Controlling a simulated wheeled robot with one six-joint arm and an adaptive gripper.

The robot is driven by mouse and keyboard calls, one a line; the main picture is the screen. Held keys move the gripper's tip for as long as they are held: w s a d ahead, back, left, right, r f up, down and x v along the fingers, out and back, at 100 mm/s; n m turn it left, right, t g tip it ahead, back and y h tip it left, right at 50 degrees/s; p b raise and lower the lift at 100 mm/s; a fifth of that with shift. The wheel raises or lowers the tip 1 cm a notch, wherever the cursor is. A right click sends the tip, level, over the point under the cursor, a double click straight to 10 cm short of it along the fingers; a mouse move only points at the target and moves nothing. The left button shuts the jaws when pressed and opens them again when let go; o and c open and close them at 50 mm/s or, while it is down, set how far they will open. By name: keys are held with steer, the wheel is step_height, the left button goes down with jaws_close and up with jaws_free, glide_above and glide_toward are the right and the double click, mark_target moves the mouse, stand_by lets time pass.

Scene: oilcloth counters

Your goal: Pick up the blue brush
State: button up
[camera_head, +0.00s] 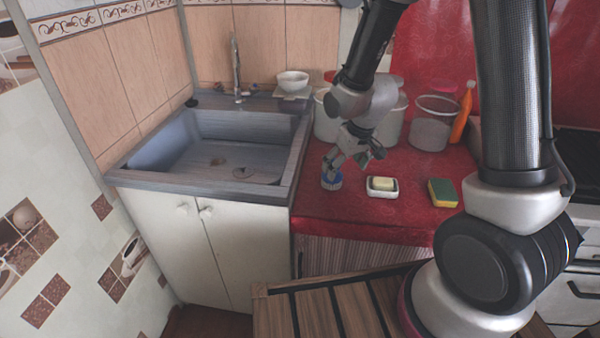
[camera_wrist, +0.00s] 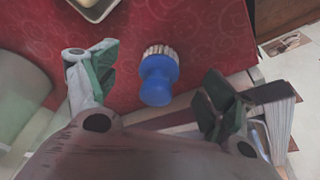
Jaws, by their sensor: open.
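The blue brush (camera_wrist: 157,82) has a round blue handle and pale bristles. In the wrist view it lies on the red counter, between and just ahead of my open fingers. My gripper (camera_wrist: 155,92) is empty, with a green-padded finger on each side and the brush apart from both. In the head view the blue brush (camera_head: 331,180) is near the counter's left edge by the sink, and my gripper (camera_head: 348,165) is low over it, partly covering it.
A white soap dish (camera_head: 382,193) with pale soap and a yellow-green sponge (camera_head: 442,193) lie to the right on the red counter (camera_head: 400,215). A clear tub (camera_head: 433,125) and an orange bottle (camera_head: 462,115) stand behind. The sink (camera_head: 215,150) is at left.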

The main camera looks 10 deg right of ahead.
steer(key=shift+w+a+r+t, duration=0.15)
steer(key=shift+w+a, duration=0.15)
steer(key=shift+w, duration=0.1)
steer(key=shift+w+a+r+t, duration=0.1)
steer(key=shift+w+a+t, duration=0.05)
steer(key=shift+w+a, duration=0.2)
steer(key=shift+w+r, duration=0.1)
steer(key=shift+w, duration=0.25)
steer(key=shift+w+a+f, duration=0.1)
steer(key=shift+w+f, duration=0.1)
steer(key=shift+w, duration=0.05)
steer(key=shift+t, duration=0.3)
steer(key=x, duration=0.7)
steer(key=shift+a, duration=0.15)
steer(key=c, duration=1.1)
